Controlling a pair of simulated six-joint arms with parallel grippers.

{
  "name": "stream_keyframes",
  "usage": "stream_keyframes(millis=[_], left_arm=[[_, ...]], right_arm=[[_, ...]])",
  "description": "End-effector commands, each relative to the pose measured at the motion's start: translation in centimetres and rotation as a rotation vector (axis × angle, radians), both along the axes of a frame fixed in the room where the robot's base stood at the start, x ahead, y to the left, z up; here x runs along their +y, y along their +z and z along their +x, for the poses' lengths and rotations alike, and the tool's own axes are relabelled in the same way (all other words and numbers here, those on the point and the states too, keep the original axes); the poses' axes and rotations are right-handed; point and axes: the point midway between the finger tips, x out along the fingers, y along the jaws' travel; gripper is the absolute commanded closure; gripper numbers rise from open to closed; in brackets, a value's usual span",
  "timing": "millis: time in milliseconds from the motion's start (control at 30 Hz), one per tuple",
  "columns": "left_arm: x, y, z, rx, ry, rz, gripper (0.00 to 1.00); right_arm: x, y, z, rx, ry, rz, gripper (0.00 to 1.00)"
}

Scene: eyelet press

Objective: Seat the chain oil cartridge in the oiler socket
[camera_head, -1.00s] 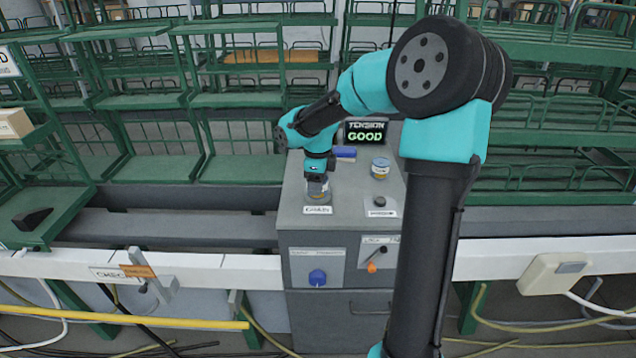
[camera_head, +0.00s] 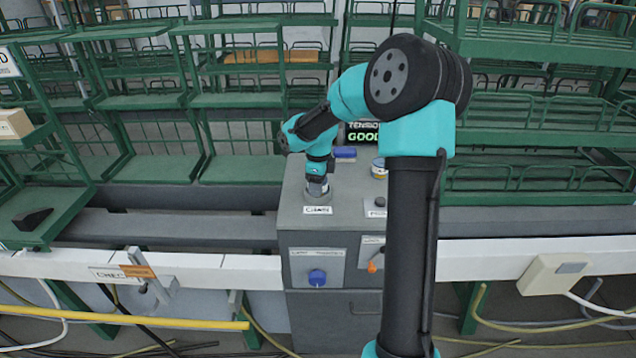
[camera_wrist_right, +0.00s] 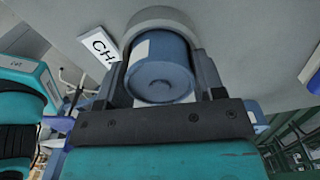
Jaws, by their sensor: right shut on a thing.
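My right gripper (camera_head: 317,180) points down over the oiler socket (camera_head: 318,197), a round grey holder at the front left of the grey machine's top. It is shut on the chain oil cartridge (camera_wrist_right: 160,75), a blue cylinder with a pale label patch, held between the two dark fingers in the right wrist view. A pale grey socket ring (camera_wrist_right: 165,18) surrounds the cartridge's far end there. I cannot tell how deep the cartridge sits. A white label (camera_head: 317,210) lies in front of the socket. My left gripper is not in view.
A white and blue canister (camera_head: 378,167) stands on the machine top to the right, partly behind my right arm. A blue block (camera_head: 344,153) and the tension screen (camera_head: 362,133) are at the back. The machine front has a blue knob (camera_head: 317,277) and an orange-tipped lever (camera_head: 374,264).

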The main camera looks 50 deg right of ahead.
Motion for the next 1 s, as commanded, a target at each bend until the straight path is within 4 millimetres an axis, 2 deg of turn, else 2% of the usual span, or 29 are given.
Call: stream_keyframes(millis=[400,433,600,700,1000], left_arm=[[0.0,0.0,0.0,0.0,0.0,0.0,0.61],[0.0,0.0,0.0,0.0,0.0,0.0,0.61],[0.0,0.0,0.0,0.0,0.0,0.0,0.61],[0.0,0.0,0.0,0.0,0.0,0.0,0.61],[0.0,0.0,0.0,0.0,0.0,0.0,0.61]], right_arm=[[0.01,-0.41,0.01,0.001,0.0,-0.001,0.64],[0.01,-0.42,0.01,0.0,0.0,0.0,0.36],[0.01,-0.39,0.01,-0.001,0.0,-0.001,0.2],[0.01,-0.39,0.01,-0.001,0.0,-0.001,0.12],[0.01,-0.13,0.02,-0.001,0.0,0.0,0.12]])
